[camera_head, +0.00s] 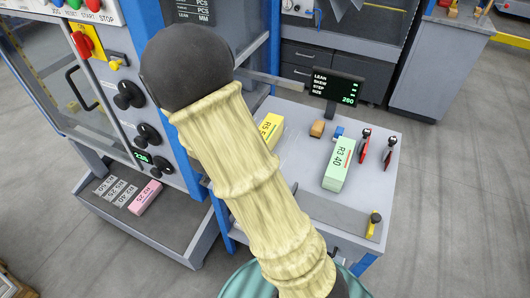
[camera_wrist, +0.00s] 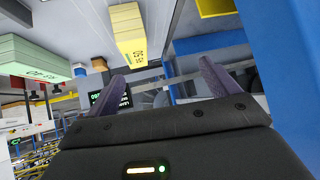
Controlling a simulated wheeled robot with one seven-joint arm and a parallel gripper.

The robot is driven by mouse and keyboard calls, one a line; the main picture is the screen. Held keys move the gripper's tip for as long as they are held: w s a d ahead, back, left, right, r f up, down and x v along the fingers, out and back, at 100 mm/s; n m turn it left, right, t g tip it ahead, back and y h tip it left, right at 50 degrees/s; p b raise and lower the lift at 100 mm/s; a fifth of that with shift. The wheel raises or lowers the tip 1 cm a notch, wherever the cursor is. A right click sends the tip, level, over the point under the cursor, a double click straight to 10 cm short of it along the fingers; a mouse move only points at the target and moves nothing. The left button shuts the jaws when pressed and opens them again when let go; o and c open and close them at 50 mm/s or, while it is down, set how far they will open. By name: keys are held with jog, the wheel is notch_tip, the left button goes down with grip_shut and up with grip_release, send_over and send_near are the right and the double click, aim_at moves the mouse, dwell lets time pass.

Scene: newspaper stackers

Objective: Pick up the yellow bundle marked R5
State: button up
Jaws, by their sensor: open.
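The yellow bundle (camera_head: 271,130) marked R5 lies on the grey table (camera_head: 305,140), partly hidden behind my sleeved arm in the head view. In the wrist view the yellow bundle (camera_wrist: 128,35) shows at the top, beyond and left of the middle of my fingers. My gripper (camera_wrist: 165,80) has its two dark fingers apart with nothing between them, and it is not touching the bundle. In the head view my arm covers the middle of the scene, and I cannot make out the fingers there.
A green bundle (camera_head: 338,164) marked R3 40 lies right of the yellow one. A small brown block (camera_head: 317,129), a display (camera_head: 337,88) and red-handled tools (camera_head: 364,146) are on the table. A pink bundle (camera_head: 145,197) lies on the lower left shelf. A blue post (camera_wrist: 283,60) stands right of my fingers.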

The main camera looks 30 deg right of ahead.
jog(key=d+f+m+h+b, duration=0.2)
jog(key=d+f+h+b, duration=0.1)
jog(key=f+h+b, duration=0.1)
jog(key=shift+w+d+f+h, duration=0.15)
jog(key=shift+w+f+h, duration=0.05)
jog(key=shift+f+h, duration=0.5)
send_near(271, 129)
jog(key=shift+w+a+f, duration=0.25)
jog(key=shift+a+f, duration=0.15)
jog(key=shift+f, duration=0.1)
jog(key=shift+w+a+f, duration=0.3)
jog(key=shift+a+f, duration=0.05)
jog(key=shift+f, duration=0.15)
jog(key=shift+r+x, duration=0.1)
jog(key=shift+x, duration=1.2)
jog(key=shift+r+x, duration=0.15)
jog(key=shift+x, duration=1.1)
jog(key=shift+s+d, duration=0.1)
jog(key=shift+d, duration=0.1)
